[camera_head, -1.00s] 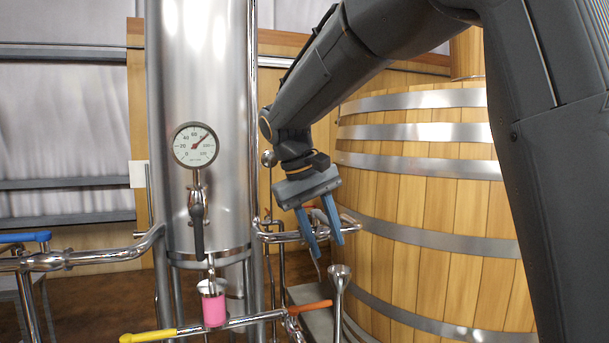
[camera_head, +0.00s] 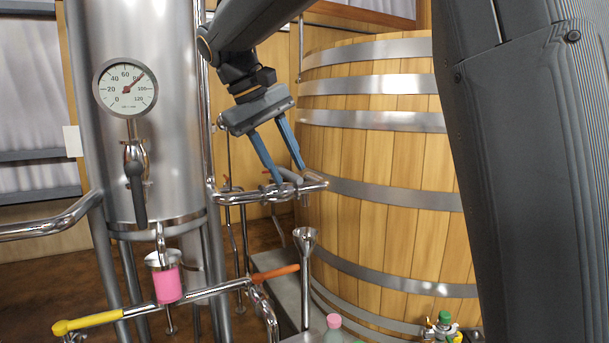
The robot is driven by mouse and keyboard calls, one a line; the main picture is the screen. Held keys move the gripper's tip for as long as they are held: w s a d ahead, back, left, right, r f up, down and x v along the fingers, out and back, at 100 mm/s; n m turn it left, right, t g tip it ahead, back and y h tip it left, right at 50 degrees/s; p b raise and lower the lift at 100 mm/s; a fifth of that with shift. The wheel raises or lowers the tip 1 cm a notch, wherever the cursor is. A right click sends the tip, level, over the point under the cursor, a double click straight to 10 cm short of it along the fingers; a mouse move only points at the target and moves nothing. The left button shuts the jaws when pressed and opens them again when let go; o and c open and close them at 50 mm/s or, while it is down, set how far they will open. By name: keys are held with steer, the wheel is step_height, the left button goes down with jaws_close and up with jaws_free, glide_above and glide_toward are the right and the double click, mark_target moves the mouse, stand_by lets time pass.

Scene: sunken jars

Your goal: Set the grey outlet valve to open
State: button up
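A grey valve handle (camera_head: 289,177) shows at the chrome side pipe (camera_head: 238,196) to the right of the steel tank. It is small and partly covered by my gripper. My gripper (camera_head: 290,175) has two blue fingers spread apart and pointing down, with their tips at the handle. I cannot tell whether they touch it. A second lever, dark grey to black (camera_head: 138,193), hangs straight down under the round gauge on the tank front, well left of my gripper.
The tank (camera_head: 165,100) bears a gauge (camera_head: 125,88). A pink cup (camera_head: 167,284) hangs below it. Yellow (camera_head: 88,322) and orange (camera_head: 275,273) handles sit lower. A chrome funnel (camera_head: 305,239) stands below my gripper. A wooden vat (camera_head: 385,150) blocks the right.

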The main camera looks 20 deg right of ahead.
steer(key=shift+d+f, duration=0.15)
steer(key=shift+f, duration=0.15)
steer(key=shift+x, duration=0.8)
